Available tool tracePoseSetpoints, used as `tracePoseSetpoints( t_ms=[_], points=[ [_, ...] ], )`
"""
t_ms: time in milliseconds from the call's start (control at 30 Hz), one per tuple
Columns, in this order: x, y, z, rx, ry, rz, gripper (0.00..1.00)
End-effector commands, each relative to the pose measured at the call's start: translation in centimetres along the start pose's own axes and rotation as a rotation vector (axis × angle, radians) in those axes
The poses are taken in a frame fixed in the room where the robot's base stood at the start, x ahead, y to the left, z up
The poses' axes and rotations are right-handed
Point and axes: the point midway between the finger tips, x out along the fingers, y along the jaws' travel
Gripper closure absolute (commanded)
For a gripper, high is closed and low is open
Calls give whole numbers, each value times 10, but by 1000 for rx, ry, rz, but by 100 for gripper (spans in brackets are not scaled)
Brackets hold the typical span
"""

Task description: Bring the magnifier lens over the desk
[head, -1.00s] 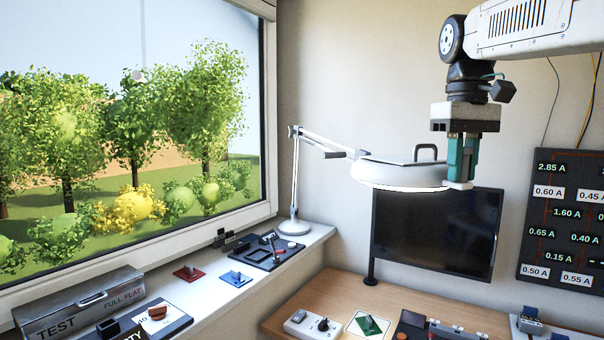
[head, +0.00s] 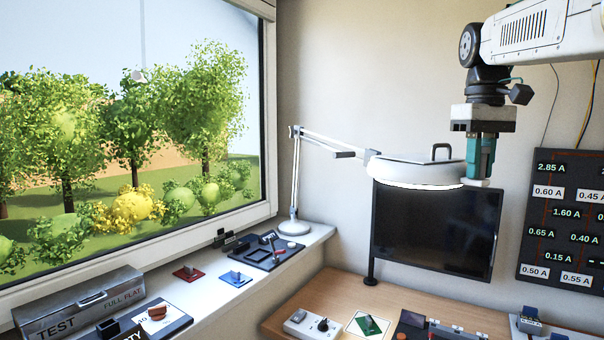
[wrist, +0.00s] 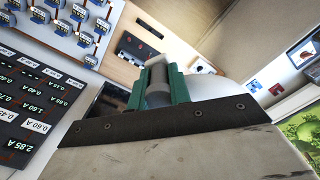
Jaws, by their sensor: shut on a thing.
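The magnifier lens (head: 415,171) is a white round lamp head with a lit underside and a dark handle on top. It hangs from a jointed white lamp arm (head: 318,142) whose round base stands on the window sill. My gripper (head: 481,182) points down at the right edge of the lens head, its green fingers shut there on the head's rim or grip. In the wrist view the green fingers (wrist: 158,85) close around a dark grey cylindrical part, with the white lens head (wrist: 208,86) behind. The exact contact is partly hidden by the fingers. The lens head is above the wooden desk (head: 285,318).
A black monitor (head: 437,232) stands behind and below the lens. A dark board with current labels (head: 562,215) hangs at right. The desk front holds a white switch box (head: 312,325) and a green piece on a card (head: 367,325). The sill holds a grey test box (head: 80,307).

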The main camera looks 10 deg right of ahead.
Motion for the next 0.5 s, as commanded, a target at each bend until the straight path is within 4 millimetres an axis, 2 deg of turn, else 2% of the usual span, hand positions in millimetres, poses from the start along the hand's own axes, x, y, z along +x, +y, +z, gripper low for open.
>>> tracePoseSetpoints(
  t_ms=[500],
  points=[
    [0,31,-6,2,1,1,100]
  ],
)
